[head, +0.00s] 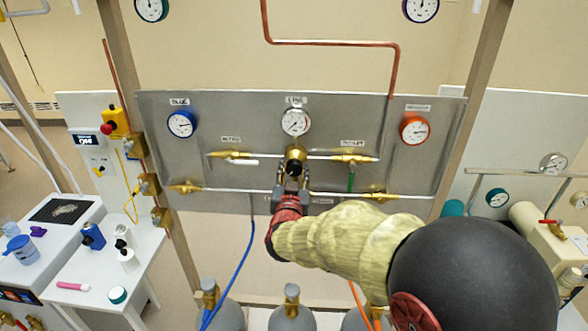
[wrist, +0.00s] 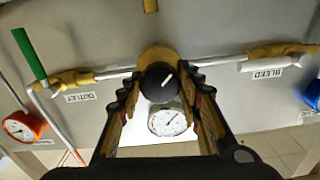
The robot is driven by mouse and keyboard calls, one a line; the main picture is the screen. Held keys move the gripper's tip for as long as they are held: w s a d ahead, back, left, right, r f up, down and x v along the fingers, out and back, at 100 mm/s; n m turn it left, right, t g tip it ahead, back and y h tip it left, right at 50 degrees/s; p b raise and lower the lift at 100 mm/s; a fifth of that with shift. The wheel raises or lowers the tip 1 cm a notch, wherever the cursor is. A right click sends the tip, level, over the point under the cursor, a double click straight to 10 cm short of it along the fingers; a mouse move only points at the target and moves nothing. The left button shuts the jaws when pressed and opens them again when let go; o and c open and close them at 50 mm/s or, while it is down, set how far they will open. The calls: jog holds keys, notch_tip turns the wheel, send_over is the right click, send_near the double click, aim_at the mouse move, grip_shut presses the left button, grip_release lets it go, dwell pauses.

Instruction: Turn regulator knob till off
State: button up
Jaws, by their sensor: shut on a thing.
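The regulator knob is black with a white pointer line and sits on a brass body at the middle of the steel panel. In the wrist view the knob (wrist: 158,82) lies between my fingers, its line slanting. In the head view the brass regulator (head: 296,155) is just above my gripper (head: 293,180), which partly hides the knob. In the wrist view my gripper (wrist: 160,95) is shut on the knob from both sides. The white-faced line gauge (head: 296,122) is right above the regulator; it also shows in the wrist view (wrist: 168,122).
A blue gauge (head: 182,124) and an orange gauge (head: 414,130) flank the regulator on the panel (head: 330,110). Brass valves and white pipes run close on both sides. Gas cylinders (head: 292,312) stand below. A white bench (head: 110,260) with bottles is at the left.

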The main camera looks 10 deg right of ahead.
jog(key=shift+f, duration=0.2)
jog(key=o, duration=0.8)
jog(key=shift+c, duration=0.2)
jog(key=o, duration=0.4)
jog(key=shift+r, duration=0.15)
jog(key=shift+s, duration=0.1)
jog(key=v, duration=1.2)
